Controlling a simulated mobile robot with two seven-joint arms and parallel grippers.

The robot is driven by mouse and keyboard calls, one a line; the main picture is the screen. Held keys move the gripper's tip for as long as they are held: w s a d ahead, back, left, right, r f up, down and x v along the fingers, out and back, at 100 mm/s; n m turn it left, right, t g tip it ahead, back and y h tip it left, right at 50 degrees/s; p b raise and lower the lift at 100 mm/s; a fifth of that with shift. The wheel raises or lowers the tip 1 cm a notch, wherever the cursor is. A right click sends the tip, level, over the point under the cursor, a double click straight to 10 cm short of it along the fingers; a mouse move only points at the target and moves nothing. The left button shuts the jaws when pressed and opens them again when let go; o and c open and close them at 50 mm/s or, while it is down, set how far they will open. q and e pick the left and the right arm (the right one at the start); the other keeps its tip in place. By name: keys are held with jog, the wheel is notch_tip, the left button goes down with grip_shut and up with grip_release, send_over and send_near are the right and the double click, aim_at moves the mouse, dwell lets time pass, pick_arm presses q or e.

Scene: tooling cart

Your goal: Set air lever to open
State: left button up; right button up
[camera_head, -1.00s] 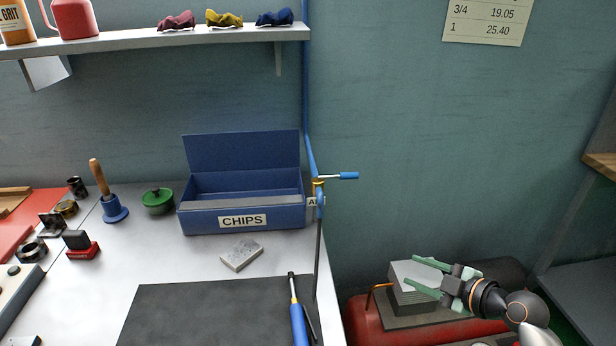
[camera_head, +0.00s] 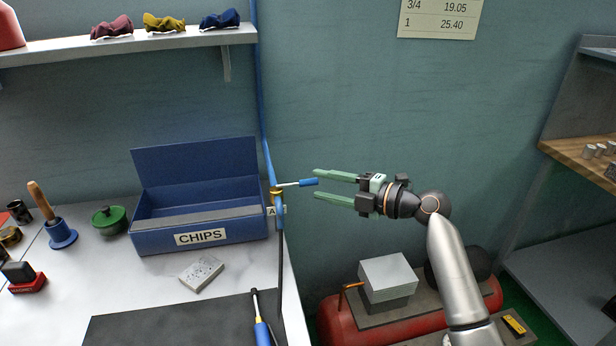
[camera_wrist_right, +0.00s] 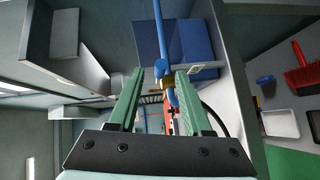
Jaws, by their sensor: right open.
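The air lever (camera_head: 308,183) has a blue grip on a thin metal stem and points right, roughly level, from a brass valve (camera_head: 277,191) on the blue pipe (camera_head: 266,140). In the right wrist view the blue end of the lever (camera_wrist_right: 160,68) shows between the fingertips, with the brass valve (camera_wrist_right: 168,80) behind it. My right gripper (camera_head: 316,184) is open, its green fingers pointing left, one above and one below the lever's end. I cannot tell whether either finger touches it. My left gripper is not in view.
A blue CHIPS box (camera_head: 200,238) stands on the bench left of the valve. A dark hose (camera_head: 281,260) hangs below the valve. A red compressor tank (camera_head: 345,322) with a grey block sits low under my right arm.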

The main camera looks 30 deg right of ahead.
aim_at(314, 184)
jog(key=shift+p+x, duration=0.35)
jog(key=shift+x, duration=1.85)
grip_shut()
